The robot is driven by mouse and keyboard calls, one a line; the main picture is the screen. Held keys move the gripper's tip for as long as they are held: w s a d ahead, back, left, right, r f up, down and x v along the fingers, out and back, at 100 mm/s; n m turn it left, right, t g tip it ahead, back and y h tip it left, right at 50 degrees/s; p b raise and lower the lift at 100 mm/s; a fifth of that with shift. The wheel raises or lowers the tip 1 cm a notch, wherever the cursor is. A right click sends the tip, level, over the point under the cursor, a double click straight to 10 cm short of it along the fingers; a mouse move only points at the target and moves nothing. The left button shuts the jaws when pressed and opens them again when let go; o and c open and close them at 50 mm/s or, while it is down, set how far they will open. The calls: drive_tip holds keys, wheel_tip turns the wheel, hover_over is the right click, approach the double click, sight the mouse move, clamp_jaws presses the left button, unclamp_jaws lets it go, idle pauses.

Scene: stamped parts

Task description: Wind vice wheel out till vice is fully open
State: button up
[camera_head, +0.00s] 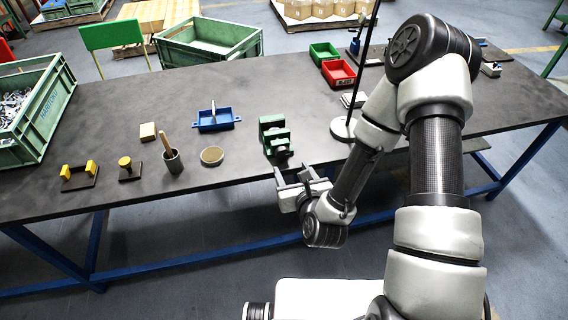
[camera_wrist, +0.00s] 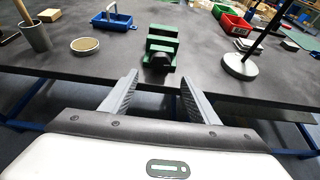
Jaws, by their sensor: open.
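A small green vice (camera_head: 273,136) stands near the front edge of the dark table (camera_head: 226,180). Its dark round wheel (camera_head: 283,153) is on the side facing me. In the wrist view the vice (camera_wrist: 163,42) is straight ahead, and the wheel (camera_wrist: 159,61) shows at its front. My gripper (camera_head: 290,174) is open and empty, just off the table's front edge and short of the wheel. In the wrist view its two fingers (camera_wrist: 158,95) are spread apart, with the wheel beyond the gap between them. How far the vice jaws are apart is hard to tell.
Left of the vice are a round tan disc (camera_head: 212,155), a grey cup with a stick (camera_head: 173,161) and a blue tray (camera_head: 215,120). Right of it stands a lamp-like round base with a pole (camera_head: 344,128). Red (camera_head: 338,73) and green (camera_head: 324,53) bins lie behind.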

sight(283, 155)
drive_tip(key=w+b, duration=0.1)
drive_tip(key=b, duration=0.3)
drive_tip(key=w+f+b, duration=0.1)
drive_tip(key=b, duration=0.3)
drive_tip(key=shift+a+f+b, duration=0.2)
drive_tip(key=shift+f+b, duration=0.1)
drive_tip(key=shift+b, duration=0.05)
drive_tip(key=shift+b, duration=0.7)
drive_tip(key=b+x, duration=0.2)
drive_tip(key=x, duration=0.6)
drive_tip(key=shift+w+a+r+b, duration=0.1)
drive_tip(key=shift+w+b, duration=0.2)
drive_tip(key=shift+b, duration=0.1)
drive_tip(key=shift+c, duration=0.3)
drive_tip(key=c, duration=1)
drive_tip(key=shift+o, duration=0.2)
drive_tip(key=shift+b, duration=0.4)
